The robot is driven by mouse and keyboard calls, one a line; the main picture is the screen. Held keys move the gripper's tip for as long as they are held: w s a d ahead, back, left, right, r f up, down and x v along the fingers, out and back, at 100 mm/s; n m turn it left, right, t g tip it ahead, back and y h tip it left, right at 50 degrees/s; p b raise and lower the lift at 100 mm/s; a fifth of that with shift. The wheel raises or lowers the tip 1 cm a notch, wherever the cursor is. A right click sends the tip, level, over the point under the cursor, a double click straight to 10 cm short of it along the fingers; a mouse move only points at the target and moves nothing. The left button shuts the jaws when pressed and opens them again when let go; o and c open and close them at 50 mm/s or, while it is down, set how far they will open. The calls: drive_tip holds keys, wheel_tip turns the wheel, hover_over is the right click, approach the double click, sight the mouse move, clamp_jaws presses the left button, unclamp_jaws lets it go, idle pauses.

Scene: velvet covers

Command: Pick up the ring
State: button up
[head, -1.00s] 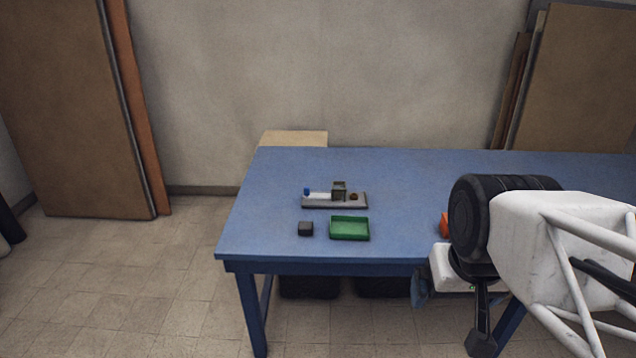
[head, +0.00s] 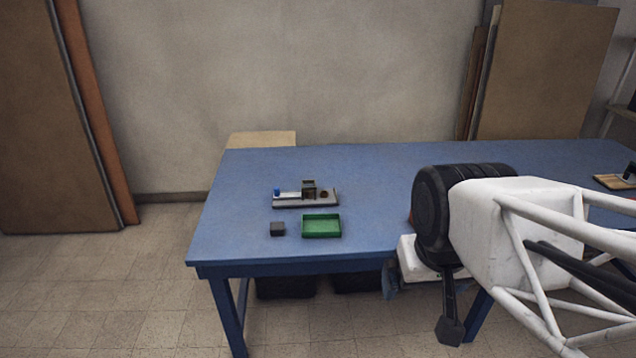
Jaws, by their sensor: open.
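I cannot make out a ring. A small dark box (head: 277,229) sits near the front left of the blue table (head: 370,180); whether it holds anything does not show. Behind it, a grey board (head: 327,204) carries a blue-tipped white piece (head: 284,194), a dark grey block (head: 309,187) and a small brown round piece (head: 324,195), too small to name surely. My gripper (head: 450,332) seems to be the dark part hanging in front of the table edge, right of and well apart from these things. I take it as open and see nothing in it.
A green tray (head: 321,228) stands right of the dark box and looks empty. A wooden board with a dark object (head: 628,174) lies at the far right. My arm blocks the table's front right. The table's back middle is clear.

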idle(0.4)
drive_tip(key=c, duration=0.6)
drive_tip(key=shift+w, duration=0.1)
drive_tip(key=w+a+f+m+g+y, duration=0.15)
drive_tip(key=w+m+y, duration=0.3)
drive_tip(key=w, duration=1.55)
drive_tip(key=w+a+f+m+g+y, duration=0.1)
drive_tip(key=w+a+f+m+y, duration=0.35)
drive_tip(key=w, duration=1.55)
drive_tip(key=w+d+f+m+t+y, duration=0.1)
drive_tip(key=w+f+m, duration=0.3)
drive_tip(key=w+f, duration=0.4)
drive_tip(key=w+d+f+m+t+y, duration=0.1)
drive_tip(key=w+d+f+m, duration=0.2)
drive_tip(key=w+f, duration=0.5)
drive_tip(key=w+d+f+m+t+y, duration=0.2)
drive_tip(key=w+f+m, duration=0.3)
drive_tip(key=w+f, duration=0.4)
drive_tip(key=shift+w+d, duration=0.2)
drive_tip(key=shift+w, duration=1.3)
drive_tip(key=shift+w+d, duration=0.2)
drive_tip(key=shift+w, duration=1.3)
